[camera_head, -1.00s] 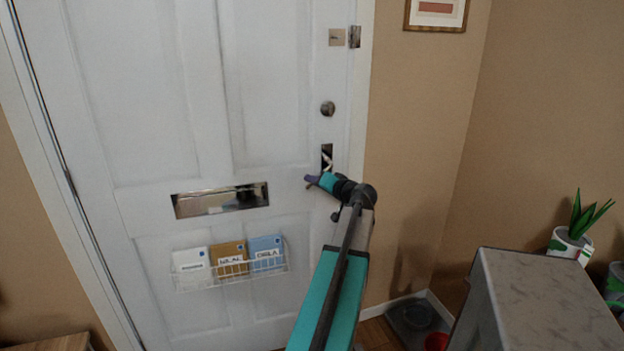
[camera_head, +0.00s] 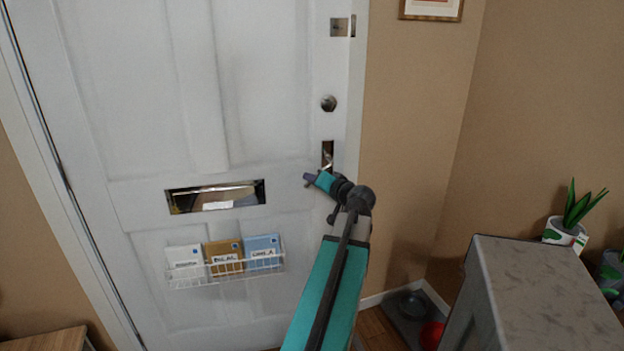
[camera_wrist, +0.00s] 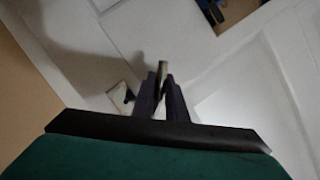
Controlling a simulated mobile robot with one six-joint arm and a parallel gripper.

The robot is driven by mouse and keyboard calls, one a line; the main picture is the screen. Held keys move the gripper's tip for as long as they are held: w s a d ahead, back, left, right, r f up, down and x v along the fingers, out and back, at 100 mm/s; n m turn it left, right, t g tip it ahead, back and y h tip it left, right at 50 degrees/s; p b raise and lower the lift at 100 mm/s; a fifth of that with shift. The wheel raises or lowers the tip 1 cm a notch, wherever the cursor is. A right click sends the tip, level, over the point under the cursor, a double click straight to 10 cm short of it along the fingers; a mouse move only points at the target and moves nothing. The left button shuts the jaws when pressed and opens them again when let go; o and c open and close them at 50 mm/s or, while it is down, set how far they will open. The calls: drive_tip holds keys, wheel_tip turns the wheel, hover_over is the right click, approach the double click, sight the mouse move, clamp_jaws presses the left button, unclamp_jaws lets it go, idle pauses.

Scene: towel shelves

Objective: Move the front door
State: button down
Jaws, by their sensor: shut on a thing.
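The white front door (camera_head: 265,90) fills the left and middle of the head view and looks nearly closed in its frame. Its handle (camera_head: 327,161) sits on a dark plate below a round knob (camera_head: 328,103). My gripper (camera_head: 313,180) is at the handle, near the door's right edge. In the wrist view, my gripper's dark fingers (camera_wrist: 161,90) are shut on the handle (camera_wrist: 162,68), whose tip sticks out beyond them. The fingers hide the rest of the handle.
A letter slot (camera_head: 215,197) and a wire basket (camera_head: 225,272) with mail are on the door. A grey-topped cabinet (camera_head: 545,285) stands at right, with a potted plant (camera_head: 567,232) behind it. A tray with bowls (camera_head: 412,305) lies on the floor between cabinet and wall.

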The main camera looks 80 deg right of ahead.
drive_tip(key=c, duration=1.8)
unclamp_jaws()
drive_tip(key=shift+o, duration=0.2)
drive_tip(key=shift+s+a, duration=0.1)
drive_tip(key=shift+a, duration=0.05)
drive_tip(key=b+v, duration=0.4)
drive_tip(key=v, duration=0.9)
drive_tip(key=shift+s+r, duration=0.25)
drive_tip(key=shift+a, duration=0.15)
